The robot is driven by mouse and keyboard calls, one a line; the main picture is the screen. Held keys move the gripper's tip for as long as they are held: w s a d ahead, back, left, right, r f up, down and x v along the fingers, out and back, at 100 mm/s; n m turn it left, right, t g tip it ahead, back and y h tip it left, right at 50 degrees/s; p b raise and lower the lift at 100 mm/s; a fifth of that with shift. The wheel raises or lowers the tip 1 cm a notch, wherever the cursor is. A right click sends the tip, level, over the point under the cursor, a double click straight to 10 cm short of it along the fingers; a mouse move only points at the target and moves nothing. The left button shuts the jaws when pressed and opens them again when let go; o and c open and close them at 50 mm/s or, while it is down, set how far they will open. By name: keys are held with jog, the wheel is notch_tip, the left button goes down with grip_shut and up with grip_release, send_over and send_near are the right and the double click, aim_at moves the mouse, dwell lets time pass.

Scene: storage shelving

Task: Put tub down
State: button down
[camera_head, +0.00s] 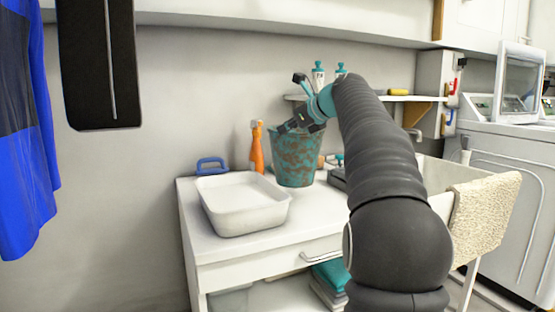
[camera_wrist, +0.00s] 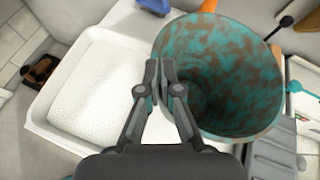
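A teal-and-brown mottled bucket-shaped tub (camera_head: 294,160) is upright at the back of the white counter (camera_head: 222,247). Its base appears at counter level; I cannot tell whether it touches. My gripper (camera_head: 288,129) is at the tub's upper left rim. In the wrist view, my gripper (camera_wrist: 158,78) has its fingers close together on either side of the rim of the tub (camera_wrist: 235,70), one inside and one outside. The tub looks empty inside. A white rectangular basin (camera_head: 240,222) sits on the counter to its left.
An orange spray bottle (camera_head: 257,150) stands just behind-left of the tub. A blue-handled brush (camera_head: 211,166) is behind the basin. A wall shelf (camera_head: 410,98) with bottles hangs above. A towel (camera_head: 482,215) drapes over the sink's edge at right.

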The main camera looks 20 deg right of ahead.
aim_at(278, 147)
jog(key=shift+w+a+f+b, duration=0.1)
jog(key=shift+a+f+b, duration=0.3)
jog(key=shift+f, duration=0.5)
jog(key=shift+a+f+b, duration=0.35)
jog(key=shift+f+b, duration=0.05)
jog(key=shift+f, duration=0.55)
jog(key=shift+w+a+f+b, duration=0.1)
jog(key=shift+a+f+b, duration=0.3)
jog(key=shift+f, duration=0.5)
jog(key=c, duration=1.3)
grip_release()
jog(key=shift+s+r, duration=0.1)
jog(key=p+v, duration=0.1)
jog(key=v, duration=1.1)
